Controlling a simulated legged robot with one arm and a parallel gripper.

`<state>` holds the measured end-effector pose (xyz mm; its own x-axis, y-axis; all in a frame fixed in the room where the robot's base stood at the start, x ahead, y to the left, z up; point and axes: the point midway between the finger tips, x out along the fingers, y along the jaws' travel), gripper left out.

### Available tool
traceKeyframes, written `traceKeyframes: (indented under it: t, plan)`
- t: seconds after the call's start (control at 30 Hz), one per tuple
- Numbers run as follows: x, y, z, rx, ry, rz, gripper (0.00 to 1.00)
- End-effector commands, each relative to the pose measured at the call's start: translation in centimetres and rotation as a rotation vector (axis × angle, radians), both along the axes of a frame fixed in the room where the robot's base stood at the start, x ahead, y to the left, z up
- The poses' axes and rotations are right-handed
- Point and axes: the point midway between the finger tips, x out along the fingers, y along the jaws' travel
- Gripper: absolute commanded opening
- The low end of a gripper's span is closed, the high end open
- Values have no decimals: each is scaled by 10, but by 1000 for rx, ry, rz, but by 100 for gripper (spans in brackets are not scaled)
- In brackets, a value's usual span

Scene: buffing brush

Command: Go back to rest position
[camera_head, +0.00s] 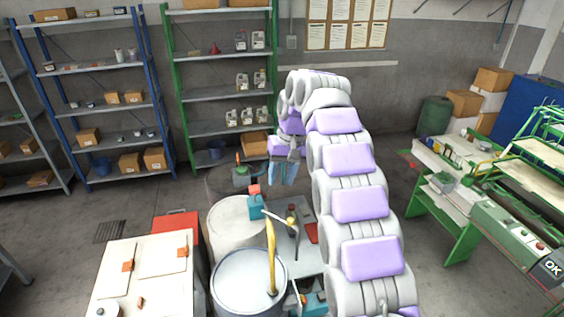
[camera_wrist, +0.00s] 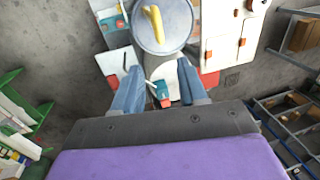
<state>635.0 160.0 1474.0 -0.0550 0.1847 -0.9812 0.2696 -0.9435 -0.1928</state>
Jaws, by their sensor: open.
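My gripper (camera_head: 284,172) hangs in the air at the end of my raised purple and white arm. In the wrist view my gripper (camera_wrist: 157,88) shows two blue fingers spread apart with nothing held between them. Beyond the fingers is a grey drum (camera_wrist: 172,35) with a yellow handle (camera_wrist: 154,27) across its top. In the head view the drum (camera_head: 240,285) and the yellow handle (camera_head: 271,258) stand at the bottom middle, below my gripper and apart from it. I cannot make out a buffing brush for certain.
A white cabinet (camera_head: 135,285) stands left of the drum. A green-framed workbench (camera_head: 460,205) is at the right. Blue shelves (camera_head: 100,110) and green shelves (camera_head: 215,90) line the back wall. A dark green barrel (camera_head: 434,117) stands behind the bench. Floor is open at the left.

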Motion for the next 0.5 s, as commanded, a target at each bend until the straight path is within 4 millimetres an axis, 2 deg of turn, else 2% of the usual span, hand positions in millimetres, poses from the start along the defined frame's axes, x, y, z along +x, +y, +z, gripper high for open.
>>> traceKeyframes:
  t: [0.17, 0.5]
  plan:
    - [-17, -12, -6, -10, 7, -27, 42]
    - [-89, -55, -36, -52, 35, -117, 42]
